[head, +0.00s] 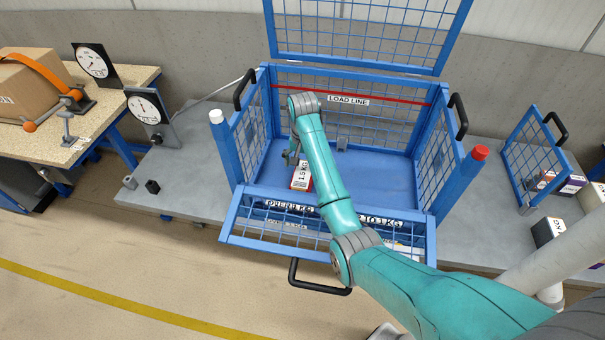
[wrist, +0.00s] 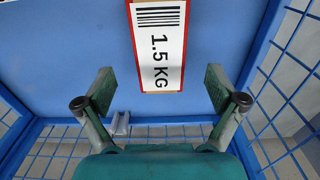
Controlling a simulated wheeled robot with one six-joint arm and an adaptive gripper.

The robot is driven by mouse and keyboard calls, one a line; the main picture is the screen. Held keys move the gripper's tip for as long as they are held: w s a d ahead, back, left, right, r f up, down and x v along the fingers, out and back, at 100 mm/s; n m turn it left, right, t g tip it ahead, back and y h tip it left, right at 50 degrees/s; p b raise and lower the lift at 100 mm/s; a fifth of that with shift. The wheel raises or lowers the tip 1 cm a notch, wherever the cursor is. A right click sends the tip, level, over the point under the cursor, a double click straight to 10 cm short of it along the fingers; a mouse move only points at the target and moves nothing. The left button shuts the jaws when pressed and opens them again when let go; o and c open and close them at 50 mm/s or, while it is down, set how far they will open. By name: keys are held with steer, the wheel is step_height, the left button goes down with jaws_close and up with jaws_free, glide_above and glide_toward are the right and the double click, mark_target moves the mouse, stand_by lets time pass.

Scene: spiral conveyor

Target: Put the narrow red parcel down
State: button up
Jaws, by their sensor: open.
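The narrow red parcel (head: 301,176) lies on the blue floor of the wire cage (head: 380,180), in its left part. Its white label reads 1.5 KG. In the wrist view the parcel (wrist: 158,45) shows mostly as this label with a thin red border, and its far end is cut off by the picture's top edge. My gripper (head: 290,156) is inside the cage, just behind the parcel in the head view. In the wrist view my gripper (wrist: 160,88) is open, one finger on each side of the parcel's near end, with gaps to both. My arm hides part of the cage floor.
The cage has mesh walls, a raised lid (head: 365,30) and a lowered front flap (head: 330,230). A red load line (head: 385,92) crosses its back wall. Dials (head: 147,107) stand at left by a brown box (head: 30,85). The cage floor right of my arm is clear.

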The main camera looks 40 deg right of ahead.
steer(key=shift+r, duration=1.35)
